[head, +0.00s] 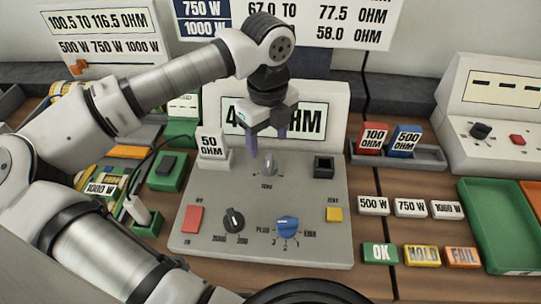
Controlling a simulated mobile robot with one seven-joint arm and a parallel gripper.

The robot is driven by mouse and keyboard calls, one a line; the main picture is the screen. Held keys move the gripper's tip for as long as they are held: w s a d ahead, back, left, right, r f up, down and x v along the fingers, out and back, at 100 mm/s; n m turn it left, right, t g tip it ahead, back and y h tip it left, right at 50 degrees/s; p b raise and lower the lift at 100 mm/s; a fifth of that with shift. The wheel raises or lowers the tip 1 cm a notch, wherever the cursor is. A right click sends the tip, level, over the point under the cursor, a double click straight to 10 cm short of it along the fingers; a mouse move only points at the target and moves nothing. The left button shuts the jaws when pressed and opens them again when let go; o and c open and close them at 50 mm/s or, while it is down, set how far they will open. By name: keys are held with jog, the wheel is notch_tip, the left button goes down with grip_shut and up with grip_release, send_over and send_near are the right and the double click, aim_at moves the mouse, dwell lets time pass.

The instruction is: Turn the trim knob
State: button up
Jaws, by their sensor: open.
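A grey console (330,200) on the table carries three knobs. A small grey pointer knob (268,165) sits at its upper middle, with a small label below that looks like ZERO; it may be the trim knob. A black knob (233,219) is at the lower left and a blue knob (287,228) at the lower right. My gripper (268,146) is open, fingers pointing down, just above and behind the grey knob in the picture. Its purple fingertips sit to either side of the knob's top. I cannot tell whether they touch it.
A red button (192,219), a yellow button (334,214) and a black socket (323,166) are on the console. A white 50 OHM block (211,145) stands left of my gripper. A display (315,122) stands behind. A green tray (495,225) lies right.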

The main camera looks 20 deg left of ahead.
aim_at(269, 160)
notch_tip(269, 160, down, 8)
jog(key=shift+r+p, duration=0.15)
jog(key=shift+p, duration=0.45)
jog(key=shift+c, duration=0.5)
jog(key=c, duration=0.9)
